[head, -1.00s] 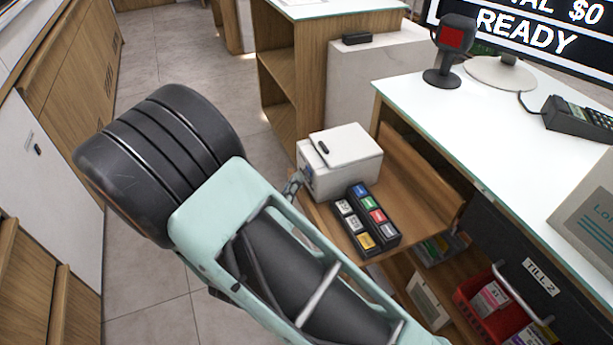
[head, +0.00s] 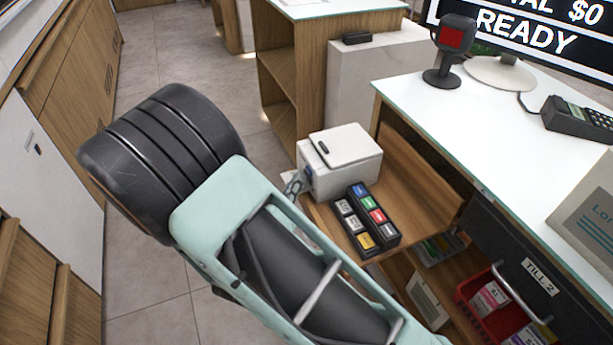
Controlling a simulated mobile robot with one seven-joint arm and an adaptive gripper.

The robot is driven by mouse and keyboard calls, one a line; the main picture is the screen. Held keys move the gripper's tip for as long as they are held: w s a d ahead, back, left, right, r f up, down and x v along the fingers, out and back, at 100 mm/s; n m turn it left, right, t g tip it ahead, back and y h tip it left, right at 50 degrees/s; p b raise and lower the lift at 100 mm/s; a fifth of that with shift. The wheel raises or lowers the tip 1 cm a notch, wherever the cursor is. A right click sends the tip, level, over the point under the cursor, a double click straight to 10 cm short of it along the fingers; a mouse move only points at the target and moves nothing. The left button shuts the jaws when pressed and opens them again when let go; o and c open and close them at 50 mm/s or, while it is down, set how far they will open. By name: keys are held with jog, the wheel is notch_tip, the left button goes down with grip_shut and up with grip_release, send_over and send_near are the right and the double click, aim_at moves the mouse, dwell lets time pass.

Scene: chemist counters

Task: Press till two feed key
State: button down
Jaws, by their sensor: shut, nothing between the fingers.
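The till two counter carries the label TILL 2 (head: 541,278) on its dark drawer front. On its lower wooden shelf stands a white box-shaped printer (head: 341,165) with a dark slot on top. In front of it lies a black key block (head: 366,219) with several coloured and grey keys. The labels are too small to read, so I cannot tell which is the feed key. My gripper (head: 293,187) shows as a small grey shape by the printer's left front side, partly hidden behind my mint arm link. It is shut and empty. I cannot tell if it touches the printer.
A scanner on a stand (head: 450,50) and a card terminal (head: 580,119) stand on the white countertop (head: 480,130). A red basket (head: 487,305) sits below, by the drawer handle. The tiled floor (head: 150,270) to the left is open.

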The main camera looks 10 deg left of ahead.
jog(key=shift+s+a, duration=0.35)
jog(key=shift+a, duration=0.2)
jog(key=s+a, duration=0.1)
jog(key=a, duration=0.2)
jog(key=s+a+p, duration=0.1)
jog(key=shift+s+a, duration=0.15)
jog(key=shift+s, duration=0.15)
jog(key=shift+r, duration=0.1)
dwell(0.6)
